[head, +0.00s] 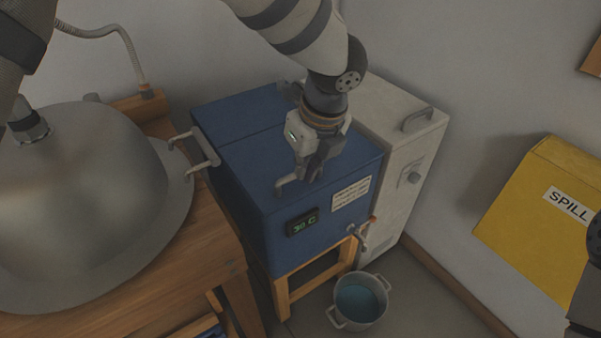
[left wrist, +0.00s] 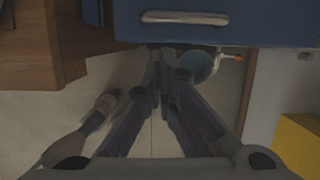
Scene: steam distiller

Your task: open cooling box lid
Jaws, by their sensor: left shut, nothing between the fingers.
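The blue cooling box (head: 325,222) stands on a wooden stand, and its front edge also shows in the left wrist view (left wrist: 250,34). Its lid (head: 245,165) lies flat and looks closed. A light bar handle (head: 286,183) sits at the lid's front edge, partly hidden by my gripper in the head view; the whole handle shows in the left wrist view (left wrist: 185,18). My left gripper (head: 309,172) points down at the lid's front, close to the handle. Its fingertips (left wrist: 167,58) are together and empty, just outside the box's front edge. I cannot tell whether they touch the handle.
A metal still dome (head: 85,200) sits on a wooden bench at left. A pot of water (head: 360,301) stands on the floor below the box's tap. A pale cabinet (head: 415,150) adjoins the box's right side. A yellow spill bin (head: 530,225) stands far right.

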